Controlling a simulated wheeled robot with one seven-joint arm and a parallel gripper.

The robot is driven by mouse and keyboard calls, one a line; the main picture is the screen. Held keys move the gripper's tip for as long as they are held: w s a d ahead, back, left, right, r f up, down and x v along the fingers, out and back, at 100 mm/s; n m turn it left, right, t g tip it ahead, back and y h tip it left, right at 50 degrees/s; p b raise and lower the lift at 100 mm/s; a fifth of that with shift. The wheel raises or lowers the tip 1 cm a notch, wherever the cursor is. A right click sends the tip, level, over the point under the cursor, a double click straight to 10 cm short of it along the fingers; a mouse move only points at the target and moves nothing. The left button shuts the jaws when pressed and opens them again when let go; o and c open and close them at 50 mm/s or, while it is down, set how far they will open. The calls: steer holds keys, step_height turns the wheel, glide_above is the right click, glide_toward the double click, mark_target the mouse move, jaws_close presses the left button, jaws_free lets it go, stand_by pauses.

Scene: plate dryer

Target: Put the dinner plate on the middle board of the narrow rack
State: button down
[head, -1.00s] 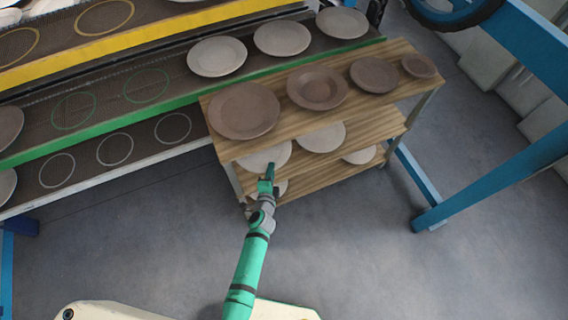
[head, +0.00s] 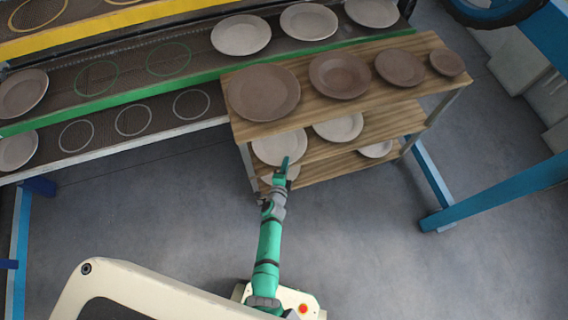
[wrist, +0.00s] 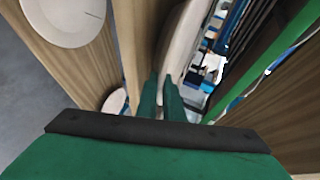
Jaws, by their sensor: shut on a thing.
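The narrow rack (head: 262,132) is wooden with three boards, standing right of the green-edged conveyor-like shelf. My gripper (head: 286,165) is shut on the near rim of a pale dinner plate (head: 280,149) at the left end of the middle board (head: 385,124). The plate lies roughly flat under the top board, partly hidden by it. In the wrist view the green fingers (wrist: 168,98) pinch the rim of the plate (wrist: 182,45), close to the middle board (wrist: 138,45). I cannot tell whether the plate touches that board.
Several brown plates, one a big plate (head: 264,93), stand on the top board. Another pale plate (head: 338,127) is on the middle board, right of the held one. Pale plates (head: 375,149) lie on the bottom board. A blue frame post (head: 490,196) stands to the right.

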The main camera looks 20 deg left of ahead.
steer(key=shift+a, duration=0.1)
steer(key=c, duration=2.2)
jaws_free()
steer(key=shift+f, duration=0.1)
steer(key=shift+a, duration=0.1)
steer(key=shift+s+a+r, duration=0.1)
steer(key=shift+s+r, duration=0.15)
steer(key=shift+s, duration=0.1)
steer(key=s+d+r+n, duration=0.2)
steer(key=s+r, duration=0.3)
steer(key=s, duration=0.5)
steer(key=s+d+r+n, duration=0.1)
steer(key=s+d+r, duration=0.1)
steer(key=s+r, duration=0.65)
steer(key=s+d+r+n, duration=0.3)
steer(key=s+r+n, duration=0.1)
steer(key=s+r, duration=0.2)
steer(key=s+d+r+n+t, duration=0.1)
steer(key=s+d+r+n, duration=0.3)
steer(key=r, duration=0.5)
steer(key=s+d+r+n+h, duration=0.1)
steer(key=s+d+r+n, duration=0.2)
steer(key=s+r, duration=0.4)
steer(key=shift+s+d+r+n, duration=0.2)
steer(key=shift+s+d+n, duration=0.2)
steer(key=shift+n, duration=0.3)
